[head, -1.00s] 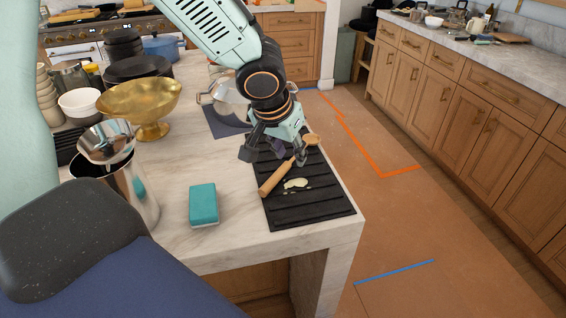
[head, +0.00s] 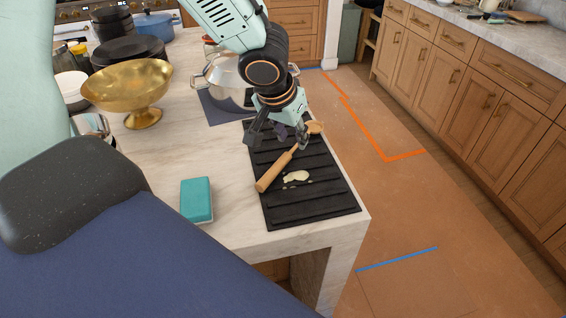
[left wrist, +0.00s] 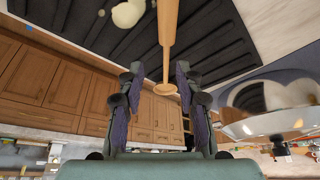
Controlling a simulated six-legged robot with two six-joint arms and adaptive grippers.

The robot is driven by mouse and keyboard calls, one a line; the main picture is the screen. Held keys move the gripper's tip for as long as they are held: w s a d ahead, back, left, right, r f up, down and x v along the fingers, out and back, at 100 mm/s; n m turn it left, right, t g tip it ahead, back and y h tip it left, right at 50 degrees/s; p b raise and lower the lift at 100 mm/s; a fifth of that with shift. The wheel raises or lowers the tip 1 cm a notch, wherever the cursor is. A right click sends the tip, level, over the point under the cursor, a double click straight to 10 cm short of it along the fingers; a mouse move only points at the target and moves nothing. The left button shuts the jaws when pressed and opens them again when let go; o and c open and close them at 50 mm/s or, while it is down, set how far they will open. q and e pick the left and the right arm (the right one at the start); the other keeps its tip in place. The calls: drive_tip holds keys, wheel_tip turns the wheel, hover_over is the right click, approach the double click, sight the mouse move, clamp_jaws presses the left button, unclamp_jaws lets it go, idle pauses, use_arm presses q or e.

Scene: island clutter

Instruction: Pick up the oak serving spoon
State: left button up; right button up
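The oak serving spoon (head: 275,172) lies diagonally on a black ridged mat (head: 310,212) at the counter's right end. Its handle points toward me and its bowl (head: 315,127) lies near the mat's far right edge. My left gripper (head: 278,140) is open over the far part of the mat, with one finger close to the spoon's neck. In the left wrist view, the spoon's bowl end (left wrist: 165,89) shows between the spread fingers (left wrist: 157,80), and its handle (left wrist: 167,25) runs up out of frame. I cannot tell whether a finger touches it. My right gripper is out of view.
A pale patch (head: 296,177) is on the mat beside the handle. A steel pot (head: 222,77) stands behind the gripper, on the left. A teal sponge (head: 197,199) and gold bowl (head: 128,85) are farther left. The counter's right edge is close to the mat.

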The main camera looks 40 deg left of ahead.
sight(292, 150)
use_arm(q)
drive_tip(key=f, duration=0.1)
drive_tip(key=w+a+f, duration=0.1)
drive_tip(key=f, duration=0.1)
drive_tip(key=f+b, duration=0.1)
drive_tip(key=f, duration=0.1)
drive_tip(key=shift+w+a, duration=0.25)
drive_tip(key=shift+w, duration=0.05)
drive_tip(key=shift+d, duration=0.1)
drive_tip(key=shift+s+d+r, duration=0.2)
drive_tip(key=shift+d+r, duration=0.05)
drive_tip(key=shift+d, duration=0.05)
drive_tip(key=shift+c, duration=0.4)
drive_tip(key=shift+w+a+f, duration=0.2)
drive_tip(key=shift+w+a, duration=0.05)
drive_tip(key=shift+a, duration=0.05)
drive_tip(key=c, duration=0.4)
drive_tip(key=shift+c, duration=1.1)
drive_tip(key=shift+s+d+r, duration=0.2)
clamp_jaws()
